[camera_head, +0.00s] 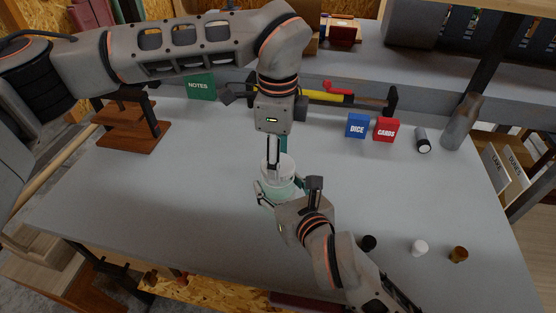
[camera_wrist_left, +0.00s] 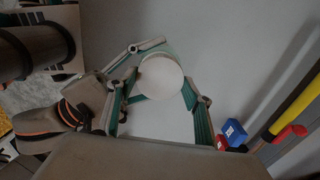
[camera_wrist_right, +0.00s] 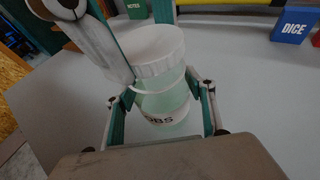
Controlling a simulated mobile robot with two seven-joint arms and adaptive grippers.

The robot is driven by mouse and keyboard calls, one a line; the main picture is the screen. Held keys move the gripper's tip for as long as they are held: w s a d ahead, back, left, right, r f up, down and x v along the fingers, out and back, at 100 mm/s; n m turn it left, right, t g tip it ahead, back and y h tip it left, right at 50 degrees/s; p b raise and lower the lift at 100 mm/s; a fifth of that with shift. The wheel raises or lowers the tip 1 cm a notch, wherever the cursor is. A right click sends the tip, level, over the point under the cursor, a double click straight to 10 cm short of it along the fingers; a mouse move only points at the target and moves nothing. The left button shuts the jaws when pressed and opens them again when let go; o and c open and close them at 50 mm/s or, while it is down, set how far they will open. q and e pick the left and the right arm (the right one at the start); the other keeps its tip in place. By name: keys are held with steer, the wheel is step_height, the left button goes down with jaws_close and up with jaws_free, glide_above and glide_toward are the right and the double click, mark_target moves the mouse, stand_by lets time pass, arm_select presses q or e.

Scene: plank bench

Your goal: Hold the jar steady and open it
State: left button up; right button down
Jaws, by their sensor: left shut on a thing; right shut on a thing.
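The jar (camera_wrist_right: 165,101) is pale green and see-through, with a dark-lettered label and a ribbed white lid (camera_wrist_right: 152,50). It stands upright on the bench. In the head view the jar (camera_head: 278,187) is partly hidden by both grippers. My left gripper (camera_head: 275,160) comes from above and is shut on the lid; the left wrist view shows the round white lid top (camera_wrist_left: 161,77) between its fingers. My right gripper (camera_head: 268,193) comes in from the near side and is shut around the jar's body, below the lid. Whether the lid is loose cannot be told.
A blue DICE box (camera_head: 357,126), a red CARDS box (camera_head: 386,130) and a dark cylinder (camera_head: 423,141) stand at the right. A green NOTES box (camera_head: 201,87) and a wooden step stand (camera_head: 133,128) are at the left. Small items, including a white one (camera_head: 419,247), lie near the front right.

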arm_select(q)
steer(key=shift+r, duration=0.4)
steer(key=shift+r, duration=1.95)
arm_select(e)
steer(key=c, duration=0.7)
jaws_free()
steer(key=shift+c, duration=0.2)
